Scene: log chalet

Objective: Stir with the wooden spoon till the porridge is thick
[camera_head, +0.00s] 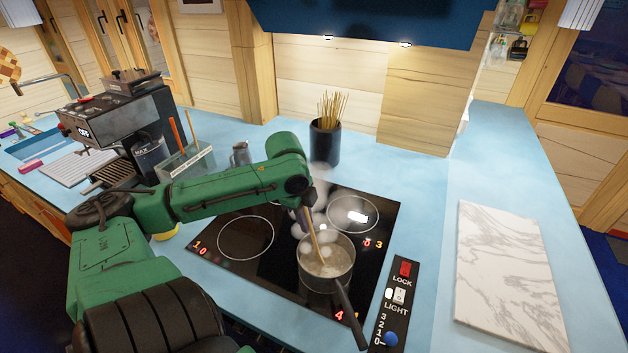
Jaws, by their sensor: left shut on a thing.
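A glass-sided pot (341,266) with a long dark handle stands on the front right part of the black cooktop (263,268). Pale porridge (335,264) lies in it, and white steam rises above it. How thick the porridge is I cannot tell. The wooden spoon (314,238) stands tilted in the pot with its lower end in the porridge. My left gripper (306,213) is above the pot's back left rim, shut on the upper part of the spoon. Its fingers are partly hidden by steam and the arm. My right gripper is not in view.
The pot's handle (350,314) points to the front right, beside a control panel (397,297) with a blue knob. A marble board (505,270) lies at right. A dark holder of thin sticks (325,142) stands behind. A coffee machine (122,128) stands at left.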

